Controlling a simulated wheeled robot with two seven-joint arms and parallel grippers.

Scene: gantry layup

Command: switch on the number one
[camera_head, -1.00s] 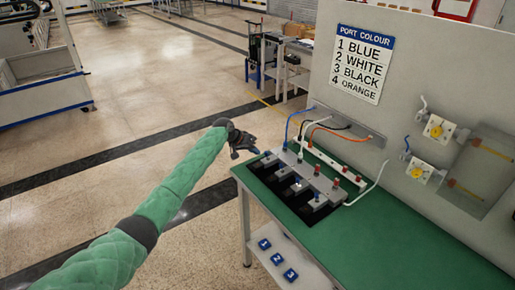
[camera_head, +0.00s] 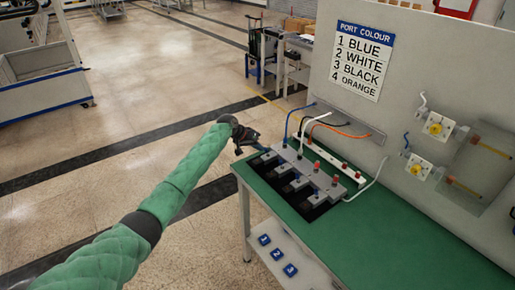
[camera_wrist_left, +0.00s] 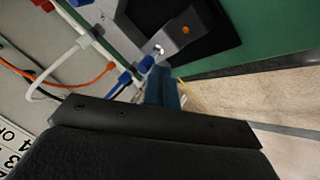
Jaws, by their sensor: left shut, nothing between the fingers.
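A row of grey switch units (camera_head: 318,182) stands on black bases at the near left end of the green bench. A sign (camera_head: 359,62) on the panel lists port colours: 1 blue, 2 white, 3 black, 4 orange. A blue cable (camera_head: 289,122) runs to the far left end of the row. My left gripper (camera_head: 259,147) is shut and empty beside that end. In the left wrist view, its blue fingertips (camera_wrist_left: 163,88) are close to a blue plug (camera_wrist_left: 143,66) and a grey unit (camera_wrist_left: 182,32) with a small metal toggle (camera_wrist_left: 158,49) and an orange lamp. Contact cannot be told.
White, black and orange cables (camera_head: 345,133) run from the panel to the row. Two yellow-knobbed plates (camera_head: 419,167) are on the panel. Blue number tags (camera_head: 277,254) are on a lower shelf. The green bench top (camera_head: 385,235) is clear in front; open floor is left.

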